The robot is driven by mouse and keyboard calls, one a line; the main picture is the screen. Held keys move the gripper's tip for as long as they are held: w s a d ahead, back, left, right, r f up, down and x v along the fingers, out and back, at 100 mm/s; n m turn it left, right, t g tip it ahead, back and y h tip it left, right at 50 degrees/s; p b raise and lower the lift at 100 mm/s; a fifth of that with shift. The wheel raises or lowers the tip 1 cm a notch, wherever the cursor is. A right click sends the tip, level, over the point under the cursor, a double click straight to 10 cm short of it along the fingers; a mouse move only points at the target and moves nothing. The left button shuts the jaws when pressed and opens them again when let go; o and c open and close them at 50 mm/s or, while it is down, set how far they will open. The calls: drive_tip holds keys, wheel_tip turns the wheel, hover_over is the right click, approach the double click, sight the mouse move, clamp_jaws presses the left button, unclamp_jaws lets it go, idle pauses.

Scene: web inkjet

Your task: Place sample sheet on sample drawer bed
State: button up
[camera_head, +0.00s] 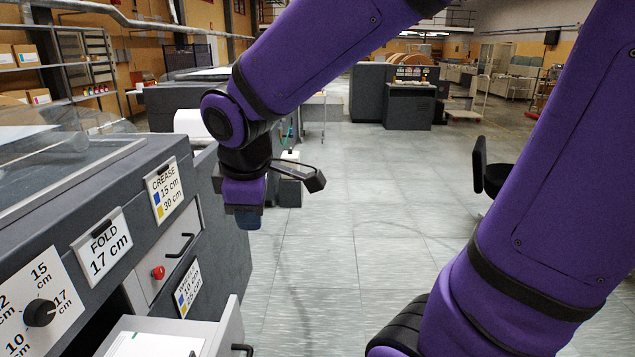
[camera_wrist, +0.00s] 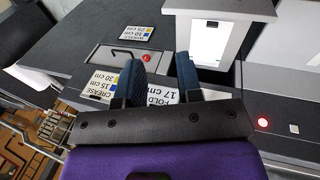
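The drawer (camera_head: 118,330) stands pulled out from the dark machine at the lower left of the head view. It also shows at the top right of the wrist view (camera_wrist: 221,10). A flat white rectangle (camera_head: 155,346) lies inside it, also visible in the wrist view (camera_wrist: 212,46); I cannot tell whether this is the sample sheet or the bed's own surface. My gripper (camera_head: 246,215) points down, beyond the drawer and right of the machine front. In the wrist view its two blue fingers (camera_wrist: 158,78) are apart, with nothing seen between them.
The machine's front carries a dial panel (camera_head: 40,310), a "FOLD 17 cm" plate (camera_head: 103,247), a "CREASE" plate (camera_head: 164,190) and a closed front with a red button (camera_head: 158,272) and black handle. The grey floor (camera_head: 330,250) to the right is clear. A dark chair (camera_head: 490,172) stands farther right.

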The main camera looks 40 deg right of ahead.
drive_tip(key=s+d+r+m+t, duration=0.1)
drive_tip(key=s+d+r+m, duration=0.1)
drive_tip(key=s+m, duration=0.3)
drive_tip(key=s+d+r+m+t+y, duration=0.1)
drive_tip(key=s+d+r+m, duration=0.1)
drive_tip(key=s+r+m, duration=0.2)
drive_tip(key=shift+s+d+r+m+y, duration=0.3)
drive_tip(key=shift+s+d+r+m, duration=0.15)
drive_tip(key=shift+s, duration=0.5)
drive_tip(key=shift+a, duration=0.1)
drive_tip(key=shift+c, duration=0.2)
